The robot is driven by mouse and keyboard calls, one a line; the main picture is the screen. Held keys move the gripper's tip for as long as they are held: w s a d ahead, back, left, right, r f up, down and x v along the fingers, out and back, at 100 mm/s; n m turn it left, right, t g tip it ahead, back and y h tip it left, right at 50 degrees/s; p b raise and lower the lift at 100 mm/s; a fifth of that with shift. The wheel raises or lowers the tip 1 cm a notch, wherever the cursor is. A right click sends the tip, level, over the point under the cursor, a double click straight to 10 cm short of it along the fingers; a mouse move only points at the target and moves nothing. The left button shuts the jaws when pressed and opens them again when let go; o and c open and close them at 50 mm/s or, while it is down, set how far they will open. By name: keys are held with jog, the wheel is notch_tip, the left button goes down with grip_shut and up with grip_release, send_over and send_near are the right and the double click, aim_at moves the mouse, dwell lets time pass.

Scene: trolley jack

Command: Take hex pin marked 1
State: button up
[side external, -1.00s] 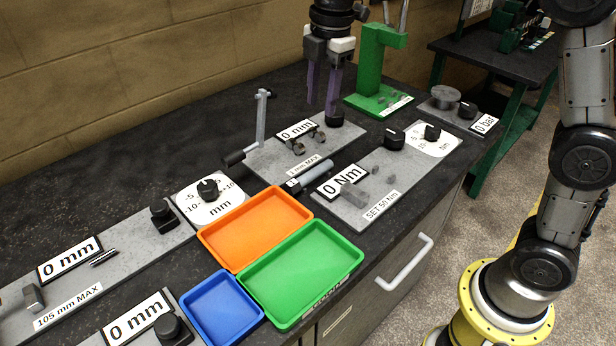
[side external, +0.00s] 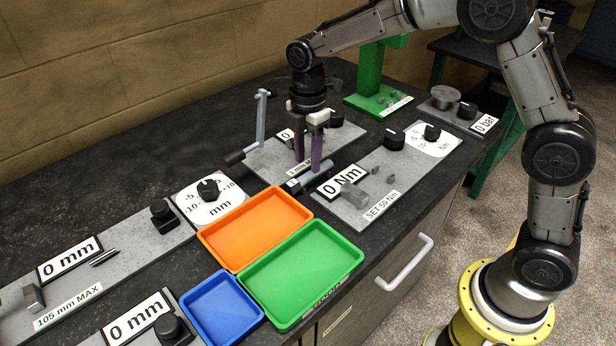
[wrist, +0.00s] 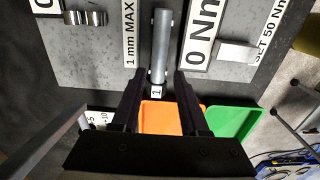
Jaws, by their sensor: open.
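A grey cylindrical pin (wrist: 160,45) lies along the plate's edge in the wrist view, with a small tag (wrist: 156,92) reading 1 at its near end. In the side view the pin (side external: 303,182) is partly hidden behind my fingers. My gripper (side external: 307,166) points down over the pin, open and empty. In the wrist view the two dark fingers of my gripper (wrist: 158,74) stand apart, with the pin's near end and tag between them in the picture. I cannot tell the exact height of the fingertips above it.
An orange tray (side external: 256,228), a green tray (side external: 302,275) and a blue tray (side external: 222,307) stand in front of the pin. A crank handle (side external: 262,122) rises left of my gripper. The 0 Nm plate (side external: 385,170) lies to the right.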

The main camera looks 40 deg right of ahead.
aim_at(308, 174)
jog(key=shift+w+d+f, duration=0.1)
jog(key=shift+d+f, duration=0.05)
jog(key=shift+f, duration=2.15)
grip_shut()
jog(key=shift+r, duration=0.15)
